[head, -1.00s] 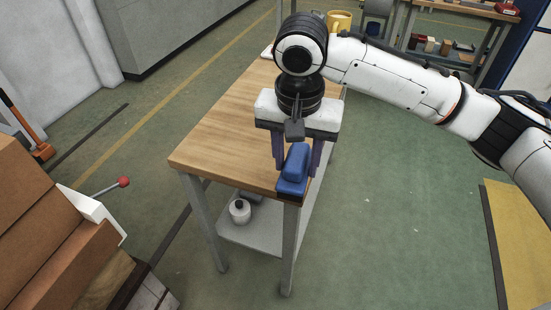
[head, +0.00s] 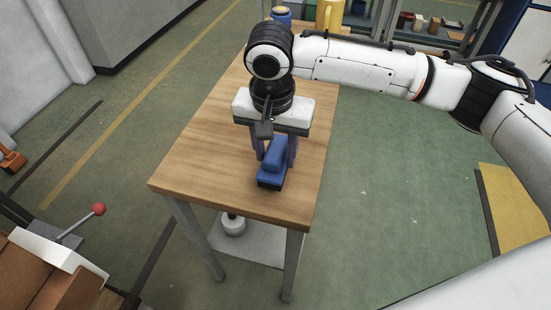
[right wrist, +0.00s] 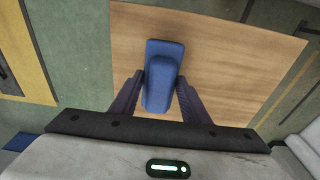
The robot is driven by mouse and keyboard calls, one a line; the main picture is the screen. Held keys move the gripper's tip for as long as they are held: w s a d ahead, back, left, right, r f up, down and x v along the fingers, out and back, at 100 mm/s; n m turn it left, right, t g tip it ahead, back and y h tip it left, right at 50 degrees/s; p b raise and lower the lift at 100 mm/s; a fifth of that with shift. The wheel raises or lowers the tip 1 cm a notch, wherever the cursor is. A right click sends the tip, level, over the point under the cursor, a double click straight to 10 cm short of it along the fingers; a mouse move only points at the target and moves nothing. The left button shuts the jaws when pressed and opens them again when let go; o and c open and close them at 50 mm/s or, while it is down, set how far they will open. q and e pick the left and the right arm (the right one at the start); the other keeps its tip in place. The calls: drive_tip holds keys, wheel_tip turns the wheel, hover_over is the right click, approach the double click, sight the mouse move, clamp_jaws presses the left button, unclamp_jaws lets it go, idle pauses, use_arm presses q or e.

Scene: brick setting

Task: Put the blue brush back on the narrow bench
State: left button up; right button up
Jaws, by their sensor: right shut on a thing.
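The blue brush (head: 273,163) is between the fingers of my right gripper (head: 274,152), over the near part of the narrow bench (head: 205,160). My right gripper is shut on the brush. The right wrist view shows the blue brush (right wrist: 163,75) between the two dark fingers of the right gripper (right wrist: 160,92), with the wooden top (right wrist: 235,75) beneath it. I cannot tell whether the brush touches the top. My left gripper is not in view.
A white pot (head: 233,225) is on the lower shelf. Brown boxes and a red-knobbed lever (head: 98,209) are at lower left. The bench top around the brush is bare.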

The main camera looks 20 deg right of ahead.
wheel_tip(320, 180, down, 2)
drive_tip(key=shift+f, duration=0.2)
drive_tip(key=o, duration=1)
drive_tip(key=shift+f, duration=0.1)
drive_tip(key=shift+r, duration=0.35)
drive_tip(key=r, duration=0.7)
drive_tip(key=s+r+p, duration=0.1)
drive_tip(key=r, duration=0.3)
drive_tip(key=shift+a+r, duration=0.2)
drive_tip(key=shift+a, duration=0.2)
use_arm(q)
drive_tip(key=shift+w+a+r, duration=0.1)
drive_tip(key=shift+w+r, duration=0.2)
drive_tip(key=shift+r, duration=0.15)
